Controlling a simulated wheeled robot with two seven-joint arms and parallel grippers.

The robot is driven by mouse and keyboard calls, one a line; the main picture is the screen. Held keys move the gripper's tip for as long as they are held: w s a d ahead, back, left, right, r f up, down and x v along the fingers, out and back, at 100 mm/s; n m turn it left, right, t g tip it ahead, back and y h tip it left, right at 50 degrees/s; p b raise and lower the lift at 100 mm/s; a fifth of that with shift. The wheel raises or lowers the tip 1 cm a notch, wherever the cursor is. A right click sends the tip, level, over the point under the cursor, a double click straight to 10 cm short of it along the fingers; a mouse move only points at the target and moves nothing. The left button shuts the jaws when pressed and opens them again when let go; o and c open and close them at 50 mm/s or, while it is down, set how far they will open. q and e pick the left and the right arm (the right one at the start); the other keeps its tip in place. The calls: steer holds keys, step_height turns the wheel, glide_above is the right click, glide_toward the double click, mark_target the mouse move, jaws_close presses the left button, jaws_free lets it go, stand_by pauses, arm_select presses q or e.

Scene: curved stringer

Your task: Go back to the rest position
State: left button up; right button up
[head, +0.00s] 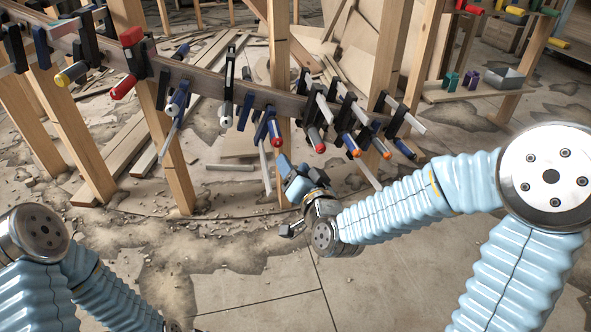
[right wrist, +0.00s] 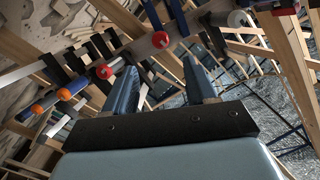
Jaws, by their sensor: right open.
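My right gripper (head: 293,180) is in the middle of the head view, in front of and a little below the curved wooden stringer (head: 205,82). In the right wrist view its two blue fingers (right wrist: 163,88) stand apart with nothing held between them. Clamps line the stringer, among them one with a red handle (head: 318,140) and one with a blue handle (head: 275,132) near my right gripper. I cannot tell from the pictures whether the fingers touch any clamp. My left arm shows at the lower left of the head view, but its gripper cannot be made out.
Wooden posts (head: 282,60) hold up the stringer. A low shelf (head: 470,92) with small coloured items stands at the right back. Loose boards (head: 115,150) lie on the littered floor behind the stringer. The floor (head: 270,295) between my arms is clear.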

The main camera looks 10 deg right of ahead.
steer(key=s+a+f+n+g+y, duration=0.15)
steer(key=f+g, duration=0.25)
steer(key=f, duration=0.7)
steer(key=s+d+f+n+g, duration=0.1)
steer(key=s+f+g, duration=0.25)
steer(key=f, duration=0.75)
steer(key=s+f+n+g, duration=0.1)
steer(key=s+f+g, duration=0.7)
steer(key=s+f, duration=0.7)
arm_select(q)
step_height(320, 180, up, 17)
steer(key=p, duration=1.7)
steer(key=shift+s+d+r+p, duration=0.2)
steer(key=shift+s+d+p, duration=0.15)
arm_select(e)
step_height(320, 180, up, 15)
steer(key=s+a, duration=0.1)
steer(key=shift+s+a+r+g, duration=0.15)
steer(key=shift+s+a+g, duration=0.05)
steer(key=shift+s+g, duration=0.2)
steer(key=shift+n+y, duration=0.25)
arm_select(q)
steer(key=shift+c, duration=0.3)
arm_select(e)
steer(key=shift+w, duration=0.1)
steer(key=shift+c, duration=0.3)
